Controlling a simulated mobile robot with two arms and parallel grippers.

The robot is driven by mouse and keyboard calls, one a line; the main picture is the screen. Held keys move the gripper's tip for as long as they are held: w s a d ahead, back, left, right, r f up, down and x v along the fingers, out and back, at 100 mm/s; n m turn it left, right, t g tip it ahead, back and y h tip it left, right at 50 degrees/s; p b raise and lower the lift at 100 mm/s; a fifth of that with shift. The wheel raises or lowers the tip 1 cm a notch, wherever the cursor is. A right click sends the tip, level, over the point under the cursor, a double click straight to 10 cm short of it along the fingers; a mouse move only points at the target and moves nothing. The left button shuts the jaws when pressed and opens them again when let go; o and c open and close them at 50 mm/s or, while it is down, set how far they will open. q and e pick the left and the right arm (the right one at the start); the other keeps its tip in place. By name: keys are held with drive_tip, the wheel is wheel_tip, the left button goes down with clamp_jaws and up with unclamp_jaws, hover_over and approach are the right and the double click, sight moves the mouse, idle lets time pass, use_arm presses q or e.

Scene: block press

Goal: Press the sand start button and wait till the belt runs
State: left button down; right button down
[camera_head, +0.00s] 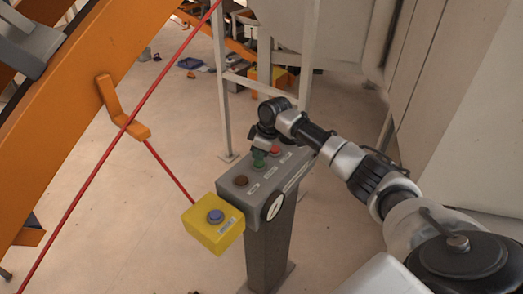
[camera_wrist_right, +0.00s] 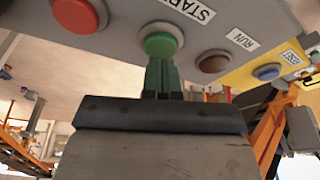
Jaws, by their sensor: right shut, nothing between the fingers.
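A grey control panel (camera_head: 290,172) stands on a post in the head view, with a red button (camera_head: 275,150), a green button (camera_head: 258,162) and a brown button (camera_head: 241,180). In the right wrist view the green button (camera_wrist_right: 161,40) sits beside a label reading START (camera_wrist_right: 188,10). My right gripper (camera_head: 259,152) is over the green button, shut and empty. In the right wrist view its fingertips (camera_wrist_right: 161,60) reach the lower edge of the green button; I cannot tell whether it is pressed in. My left gripper is not in view.
A yellow box (camera_head: 212,236) with a blue button (camera_head: 215,216) is fixed at the panel's near left end. An orange frame (camera_head: 95,75) and a red cord (camera_head: 95,165) run along the left. A white post (camera_head: 221,95) stands behind the panel. The floor at left is open.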

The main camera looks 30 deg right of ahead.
sight(268, 168)
drive_tip(key=b+v, duration=0.3)
drive_tip(key=v, duration=0.8)
drive_tip(key=shift+r, duration=0.3)
drive_tip(key=shift+w+a+f, duration=0.1)
